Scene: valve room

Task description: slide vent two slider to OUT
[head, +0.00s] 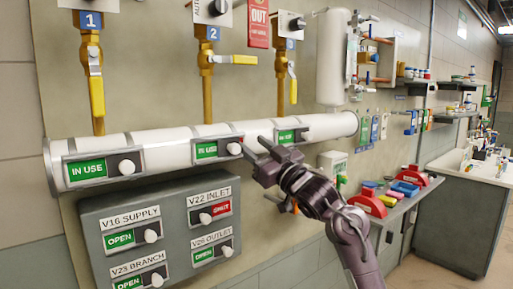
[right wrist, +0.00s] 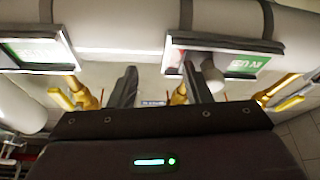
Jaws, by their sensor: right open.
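The vent two slider (head: 208,150) is the middle plate on the white pipe, below the tag 2. It shows green IN USE, with its round white knob (head: 234,148) at the right and a sliver of red beside it. My right gripper (head: 257,145) is open and empty, just right of this knob. In the right wrist view, which looks upside down, the gripper (right wrist: 155,85) has its fingers apart. The knob (right wrist: 212,76) shows beside the right-hand finger, outside the gap; contact cannot be told. My left gripper is not in view.
Slider one (head: 86,169) and slider three (head: 286,136) on the same pipe also show IN USE. A grey valve panel (head: 171,223) sits below the pipe. Yellow-handled valves (head: 236,60) stand above. A shelf with red and blue items (head: 405,188) is to the right.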

